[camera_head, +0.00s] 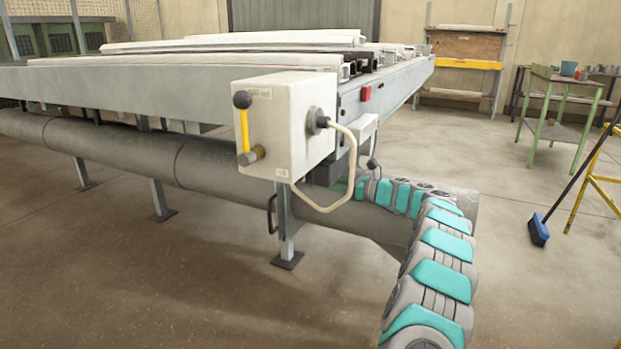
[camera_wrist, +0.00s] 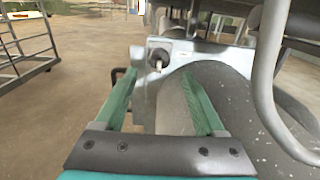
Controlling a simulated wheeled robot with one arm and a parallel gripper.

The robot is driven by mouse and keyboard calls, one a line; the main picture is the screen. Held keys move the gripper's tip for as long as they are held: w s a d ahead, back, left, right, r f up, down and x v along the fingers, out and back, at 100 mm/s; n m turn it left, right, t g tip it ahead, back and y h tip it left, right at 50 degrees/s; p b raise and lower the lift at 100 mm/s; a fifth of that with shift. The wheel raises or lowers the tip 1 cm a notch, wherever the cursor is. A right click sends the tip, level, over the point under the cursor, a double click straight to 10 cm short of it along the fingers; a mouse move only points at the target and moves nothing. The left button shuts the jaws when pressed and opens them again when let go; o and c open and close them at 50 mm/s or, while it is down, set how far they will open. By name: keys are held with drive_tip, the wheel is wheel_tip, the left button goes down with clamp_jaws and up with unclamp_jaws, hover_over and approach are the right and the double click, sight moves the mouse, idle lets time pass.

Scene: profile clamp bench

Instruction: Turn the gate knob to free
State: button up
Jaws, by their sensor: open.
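In the wrist view, a small round dark knob (camera_wrist: 158,58) with a pale bar on its face sits on a pale grey plate (camera_wrist: 143,85) beside the thick grey pipe. It looks like the gate knob; its markings are too small to read. My gripper (camera_wrist: 160,74) is open, with its two green fingers on either side of the knob's line of sight. The knob shows between and beyond the fingertips, and nothing is between the fingers. In the head view, the arm reaches to the pipe (camera_head: 110,147) under the bench; the knob cannot be made out there, and the gripper is mostly hidden.
A cream box (camera_head: 285,130) with a yellow lever (camera_head: 245,130) hangs on the bench end. Its pale cable (camera_head: 335,205) loops close to my arm; a thick hose or cable (camera_wrist: 265,90) crosses the wrist view's right side. A broom (camera_head: 540,229) stands right. The front floor is clear.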

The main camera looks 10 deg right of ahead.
drive_tip(key=x, duration=0.5)
drive_tip(key=shift+w+a, duration=0.2)
drive_tip(key=shift+a, duration=0.1)
drive_tip(key=shift+c, duration=0.4)
clamp_jaws()
